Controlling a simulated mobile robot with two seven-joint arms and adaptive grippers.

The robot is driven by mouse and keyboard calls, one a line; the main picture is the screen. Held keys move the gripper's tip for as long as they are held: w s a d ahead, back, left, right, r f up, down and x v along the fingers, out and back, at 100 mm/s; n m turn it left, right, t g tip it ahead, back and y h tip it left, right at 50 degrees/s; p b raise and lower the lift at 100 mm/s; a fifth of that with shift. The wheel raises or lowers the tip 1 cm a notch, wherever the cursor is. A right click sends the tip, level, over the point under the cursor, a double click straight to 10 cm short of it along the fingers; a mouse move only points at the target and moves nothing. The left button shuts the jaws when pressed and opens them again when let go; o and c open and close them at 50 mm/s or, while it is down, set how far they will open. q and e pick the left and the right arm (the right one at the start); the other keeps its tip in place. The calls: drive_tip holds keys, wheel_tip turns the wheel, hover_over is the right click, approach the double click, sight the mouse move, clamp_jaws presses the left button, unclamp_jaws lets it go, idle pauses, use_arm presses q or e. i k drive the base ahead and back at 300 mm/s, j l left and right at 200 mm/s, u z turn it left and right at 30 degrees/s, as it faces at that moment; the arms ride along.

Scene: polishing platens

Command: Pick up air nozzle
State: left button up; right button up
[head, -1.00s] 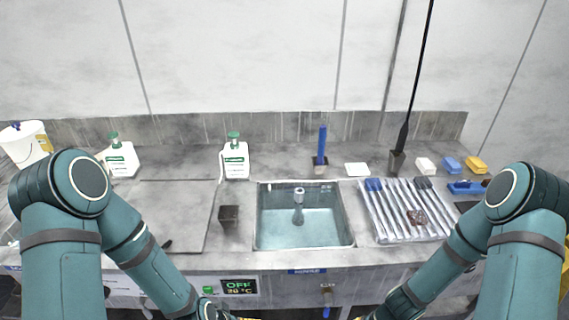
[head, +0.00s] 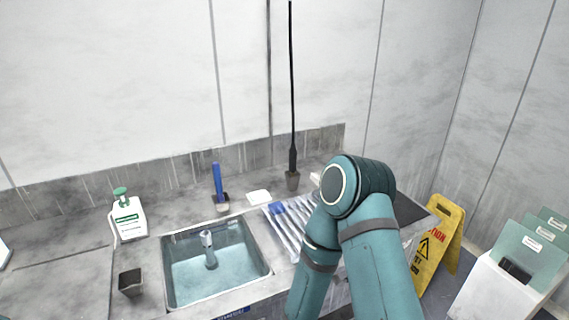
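The air nozzle (head: 292,150) looks to be the black tool standing upright in a small dark holder (head: 292,180) at the back of the counter. A thin black hose rises from its top out of the picture. My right arm reaches up in front of the counter to the right of the nozzle, with its elbow near the counter's back edge. Both grippers are out of the picture. Nothing is seen touching the nozzle.
A sink (head: 166,270) is left of the nozzle. A blue-handled tool (head: 217,180), a white block (head: 258,197) and a ribbed tray (head: 272,226) are nearby; my arm covers part of the tray. A yellow caution sign (head: 440,240) stands right.

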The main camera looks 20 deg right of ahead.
sight(293, 155)
drive_tip(key=z, duration=1.15)
drive_tip(key=i+l+u, duration=0.1)
drive_tip(key=l, duration=0.2)
drive_tip(key=i+l+u, duration=0.2)
drive_tip(key=i+l, duration=0.15)
drive_tip(key=l, duration=0.25)
